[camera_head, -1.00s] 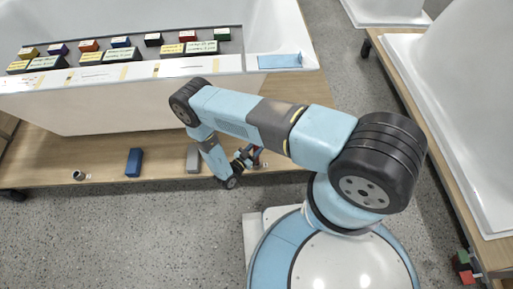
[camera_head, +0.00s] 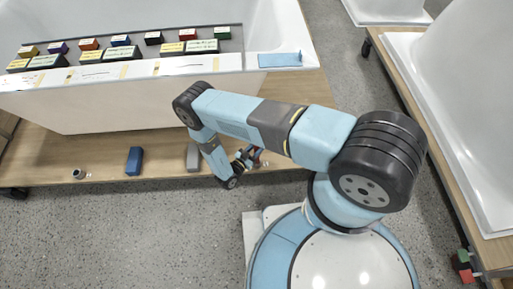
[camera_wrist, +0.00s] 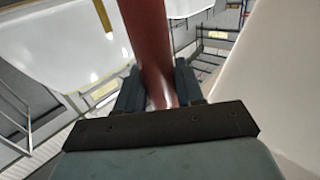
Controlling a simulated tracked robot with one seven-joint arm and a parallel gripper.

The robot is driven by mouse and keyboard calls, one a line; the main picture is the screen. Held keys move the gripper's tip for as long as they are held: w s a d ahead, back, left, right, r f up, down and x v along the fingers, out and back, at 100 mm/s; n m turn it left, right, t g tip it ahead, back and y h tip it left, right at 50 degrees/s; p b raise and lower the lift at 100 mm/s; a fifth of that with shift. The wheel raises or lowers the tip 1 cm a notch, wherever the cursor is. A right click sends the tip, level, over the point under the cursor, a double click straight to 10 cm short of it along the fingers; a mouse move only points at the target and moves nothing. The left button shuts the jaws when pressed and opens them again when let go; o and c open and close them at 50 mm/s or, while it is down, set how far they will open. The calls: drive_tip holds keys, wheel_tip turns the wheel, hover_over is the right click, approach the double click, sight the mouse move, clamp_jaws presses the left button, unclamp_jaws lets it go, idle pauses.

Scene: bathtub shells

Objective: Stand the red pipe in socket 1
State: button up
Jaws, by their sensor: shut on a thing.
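The red pipe (camera_wrist: 150,45) stands between my gripper's two dark fingers in the wrist view and runs up out of the frame. My gripper (camera_wrist: 160,90) is shut on it. In the head view my gripper (camera_head: 247,160) is low over the front edge of the wooden board, right of a grey block; only a small reddish bit of the pipe (camera_head: 257,156) shows beside it. A small grey ring-shaped piece (camera_head: 78,174) is on the board at the far left. I cannot tell which thing is socket 1; no number is readable.
A blue block (camera_head: 133,160) and a grey block (camera_head: 193,157) are on the wooden board (camera_head: 105,155) below a white tub shell (camera_head: 150,95). Several coloured labelled blocks line a tray above. Another tub (camera_head: 460,110) stands at right. Grey floor is clear at front left.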

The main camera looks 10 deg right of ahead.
drive_tip(key=shift+f, duration=1.35)
drive_tip(key=o, duration=1.2)
drive_tip(key=shift+c, duration=0.2)
drive_tip(key=v, duration=1.4)
drive_tip(key=shift+d, duration=0.1)
